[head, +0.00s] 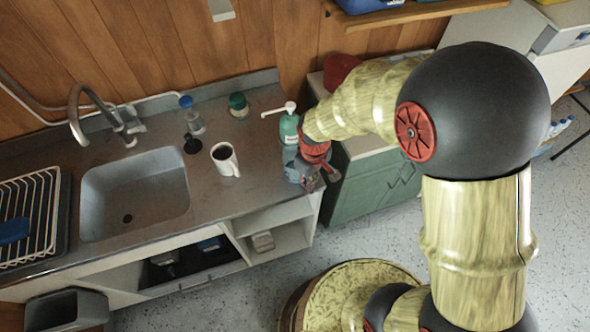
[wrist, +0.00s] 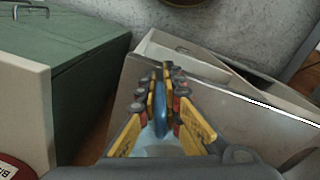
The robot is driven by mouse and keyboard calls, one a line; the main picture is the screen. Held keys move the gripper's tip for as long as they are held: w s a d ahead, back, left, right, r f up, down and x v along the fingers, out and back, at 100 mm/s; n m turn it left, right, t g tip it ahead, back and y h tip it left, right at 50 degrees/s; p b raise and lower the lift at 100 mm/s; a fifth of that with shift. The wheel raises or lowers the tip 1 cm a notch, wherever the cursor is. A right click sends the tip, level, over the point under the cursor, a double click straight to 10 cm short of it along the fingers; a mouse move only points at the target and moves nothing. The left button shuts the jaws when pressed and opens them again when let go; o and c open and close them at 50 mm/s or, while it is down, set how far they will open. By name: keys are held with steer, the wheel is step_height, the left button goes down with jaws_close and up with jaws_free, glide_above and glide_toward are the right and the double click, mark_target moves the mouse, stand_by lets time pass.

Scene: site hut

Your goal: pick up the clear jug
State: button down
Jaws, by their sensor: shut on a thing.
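The clear jug (head: 292,166) is a bluish see-through vessel at the right end of the counter in the head view, partly hidden by my gripper (head: 313,180). In the wrist view, my gripper's yellow fingers (wrist: 162,100) are closed on a narrow blue part of the clear jug (wrist: 161,118). Pale see-through material shows below it, between the fingers. Most of the jug is hidden in both views, and I cannot tell whether its base touches the counter.
Close by on the counter (head: 255,190) stand a green pump bottle (head: 288,127) and a white mug (head: 224,160) with dark liquid. A blue-capped bottle (head: 192,117) and a green-lidded jar (head: 238,106) stand behind. The sink (head: 135,195) is left; a green cabinet (head: 370,185) is right.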

steer(key=shift+r, duration=0.2)
stand_by(0.6)
steer(key=shift+r+p, duration=0.3)
steer(key=shift+r, duration=0.75)
steer(key=s+a+r+p, duration=0.3)
steer(key=s+a+r, duration=0.6)
steer(key=s+r, duration=0.1)
steer(key=shift+s+r, duration=0.25)
steer(key=shift+s, duration=0.05)
stand_by(0.8)
